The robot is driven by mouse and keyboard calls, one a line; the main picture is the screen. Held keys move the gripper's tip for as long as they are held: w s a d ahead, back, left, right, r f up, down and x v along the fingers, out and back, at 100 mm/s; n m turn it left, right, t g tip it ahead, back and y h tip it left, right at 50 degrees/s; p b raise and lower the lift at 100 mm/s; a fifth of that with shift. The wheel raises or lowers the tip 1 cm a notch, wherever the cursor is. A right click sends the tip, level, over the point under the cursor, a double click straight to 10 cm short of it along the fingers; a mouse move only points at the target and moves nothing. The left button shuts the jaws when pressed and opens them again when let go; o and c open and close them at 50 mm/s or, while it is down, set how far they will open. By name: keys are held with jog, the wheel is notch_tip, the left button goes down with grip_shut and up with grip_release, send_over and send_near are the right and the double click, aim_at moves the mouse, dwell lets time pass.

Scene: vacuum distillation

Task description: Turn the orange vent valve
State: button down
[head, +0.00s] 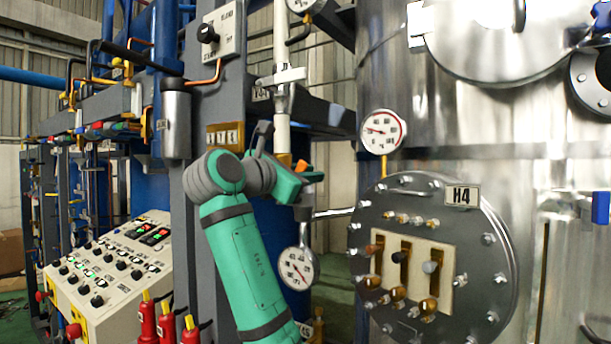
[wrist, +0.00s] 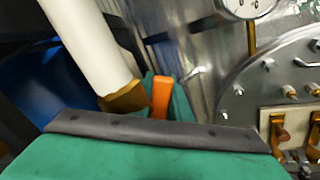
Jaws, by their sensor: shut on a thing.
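The orange vent valve shows its handle (wrist: 161,97) in the middle of the wrist view, upright beside the lower end of a white pipe. In the head view a small orange part of the valve (head: 301,166) shows just above my gripper (head: 305,178). My gripper's green fingers (wrist: 165,103) lie on both sides of the handle in the wrist view, shut on it. The lower part of the handle and the fingers is hidden behind my green and grey arm link.
A white vertical pipe (head: 281,90) stands above the valve. A gauge (head: 296,268) hangs below it, and another gauge (head: 383,131) is to the right. The round H4 flange panel (head: 490,255) bulges from the steel tank. A control console (head: 115,270) stands at left.

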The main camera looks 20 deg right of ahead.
jog(key=c, duration=1.6)
grip_release()
jog(key=shift+c, duration=0.2)
jog(key=shift+a, duration=0.1)
jog(key=v, duration=1)
jog(key=shift+s+a, duration=0.2)
jog(key=shift+s, duration=0.1)
